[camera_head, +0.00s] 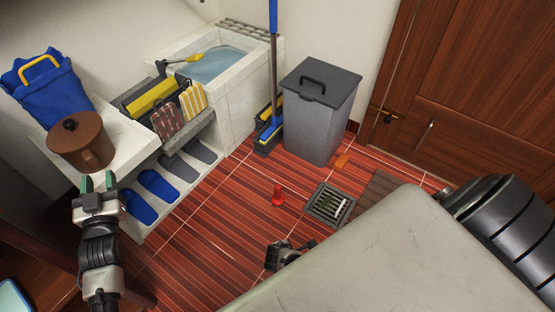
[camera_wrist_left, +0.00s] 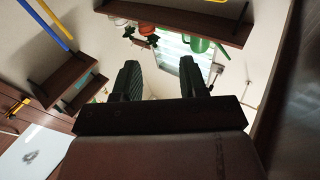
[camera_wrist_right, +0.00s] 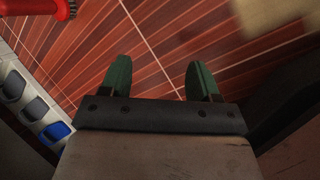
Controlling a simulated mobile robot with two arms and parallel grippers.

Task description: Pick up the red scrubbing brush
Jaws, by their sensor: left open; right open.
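In the right wrist view part of the brush (camera_wrist_right: 35,7) shows at the top left, cut off by the frame edge. My right gripper (camera_head: 292,246) is low over the floor, nearer to me than the brush and apart from it. Its fingers are open and empty, and part of the arm is hidden behind the pale surface. My left gripper (camera_head: 99,183) is raised at the left, open and empty, in front of the shelf with the brown pot.
A drain grate (camera_head: 322,213) lies right of the brush, with an orange block (camera_head: 342,161) beyond it. A grey bin (camera_head: 318,115) stands behind. A shoe bench (camera_head: 150,228) with blue slippers is at the left. Floor around the brush is clear.

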